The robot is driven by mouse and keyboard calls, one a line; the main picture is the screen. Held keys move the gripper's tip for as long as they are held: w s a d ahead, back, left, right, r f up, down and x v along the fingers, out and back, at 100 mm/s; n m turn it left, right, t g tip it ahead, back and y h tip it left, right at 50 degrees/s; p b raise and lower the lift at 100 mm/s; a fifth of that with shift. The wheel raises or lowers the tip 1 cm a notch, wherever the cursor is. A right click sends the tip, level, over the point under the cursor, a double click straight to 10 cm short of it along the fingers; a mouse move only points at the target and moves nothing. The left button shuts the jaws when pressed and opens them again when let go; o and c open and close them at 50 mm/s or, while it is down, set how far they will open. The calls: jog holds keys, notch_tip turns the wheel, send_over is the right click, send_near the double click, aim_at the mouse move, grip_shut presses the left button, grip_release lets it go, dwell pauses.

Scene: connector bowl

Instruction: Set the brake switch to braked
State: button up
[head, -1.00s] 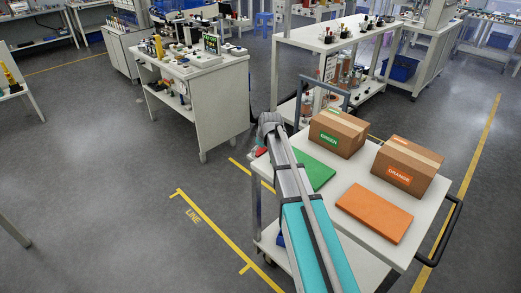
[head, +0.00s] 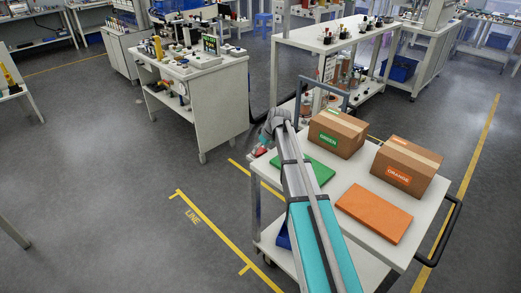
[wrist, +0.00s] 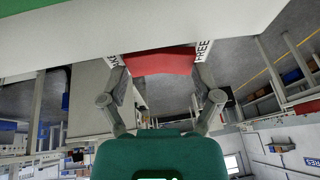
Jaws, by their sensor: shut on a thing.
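The red brake switch (wrist: 160,62) shows in the wrist view as a wide red piece at the edge of the white cart (wrist: 170,25). A FREE label (wrist: 204,50) is at its right. Another label (wrist: 112,62) at its left is mostly hidden by a finger. My gripper (wrist: 161,82) has a finger at each side of the red piece and is shut on it. In the head view the red switch (head: 260,151) shows small at the cart's left edge, beside my gripper. Which setting the switch stands at, I cannot tell.
On the cart top (head: 345,178) lie a green panel (head: 318,171) and an orange panel (head: 374,213), with the GREEN box (head: 338,133) and the ORANGE box (head: 407,166) behind. A workbench (head: 195,90) stands at the back left. Floor is clear to the left.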

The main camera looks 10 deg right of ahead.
jog(key=o, duration=0.9)
jog(key=shift+a+h, duration=0.1)
jog(key=shift+h, duration=0.2)
jog(key=shift+s+a+n+t+h, duration=0.2)
jog(key=shift+n+t+h, duration=0.1)
jog(key=shift+t+h, duration=0.4)
jog(key=shift+s+d+r+p, duration=0.1)
jog(key=shift+s+r+p, duration=0.05)
jog(key=shift+r+p, duration=0.55)
jog(key=a+p+v, duration=0.1)
jog(key=p+v, duration=1)
jog(key=v, duration=0.1)
jog(key=shift+s+a+f+m+g+h+b, duration=0.25)
jog(key=shift+s+a+m+g, duration=0.6)
jog(key=shift+s, duration=3.1)
jog(key=shift+s+a+f+m+g+h, duration=0.3)
jog(key=shift+s+a+f+m+g, duration=0.55)
jog(key=shift+s, duration=3.15)
jog(key=shift+s+a+f+m+g+h+b, duration=0.2)
jog(key=shift+s+a+m+g, duration=0.65)
jog(key=shift+s, duration=3.1)
